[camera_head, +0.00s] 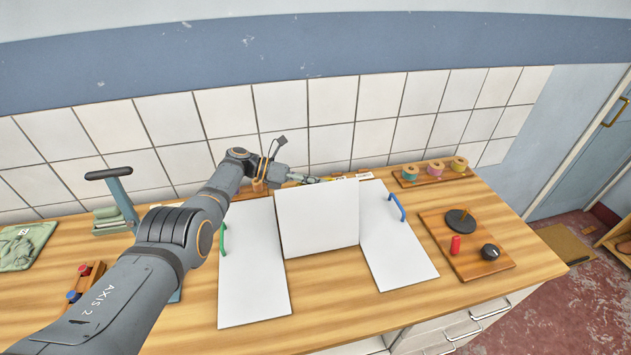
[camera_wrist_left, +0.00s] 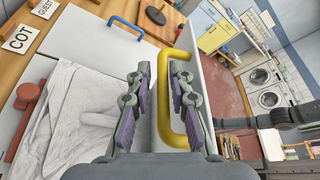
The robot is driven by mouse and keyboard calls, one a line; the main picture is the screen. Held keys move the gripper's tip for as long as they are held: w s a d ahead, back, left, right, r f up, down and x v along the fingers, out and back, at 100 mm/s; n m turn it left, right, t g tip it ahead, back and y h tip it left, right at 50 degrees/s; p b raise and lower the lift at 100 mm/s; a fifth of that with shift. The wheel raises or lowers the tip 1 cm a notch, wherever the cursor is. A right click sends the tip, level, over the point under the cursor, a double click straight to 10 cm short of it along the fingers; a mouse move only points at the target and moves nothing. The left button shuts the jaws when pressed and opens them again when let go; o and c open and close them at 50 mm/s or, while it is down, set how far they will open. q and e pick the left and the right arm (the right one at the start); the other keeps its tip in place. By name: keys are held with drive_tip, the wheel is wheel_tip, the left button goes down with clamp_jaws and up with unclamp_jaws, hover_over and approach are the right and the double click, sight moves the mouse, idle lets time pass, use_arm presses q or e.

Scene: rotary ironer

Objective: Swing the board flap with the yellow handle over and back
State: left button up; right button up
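The white board has side panels with a green handle (camera_head: 223,239) and a blue handle (camera_head: 397,207). Its middle flap (camera_head: 318,218) stands raised at a tilt, hiding the yellow handle from the head view. In the left wrist view, the yellow handle (camera_wrist_left: 163,112) is fixed to the flap's face (camera_wrist_left: 222,95). My left gripper (camera_head: 290,172) is behind the flap's upper edge. In the wrist view the left gripper (camera_wrist_left: 160,85) has its fingers apart, one on either side of the handle's bar, with a visible gap on one side. My right gripper is not seen.
A white cloth (camera_wrist_left: 85,115) lies on the board behind the flap. Spools (camera_head: 435,170) stand at the back right. A wooden panel with a dial (camera_head: 490,252) lies on the right. A dark-handled stand (camera_head: 115,195) and green cloth (camera_head: 22,245) are on the left.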

use_arm(q)
drive_tip(key=v, duration=1.2)
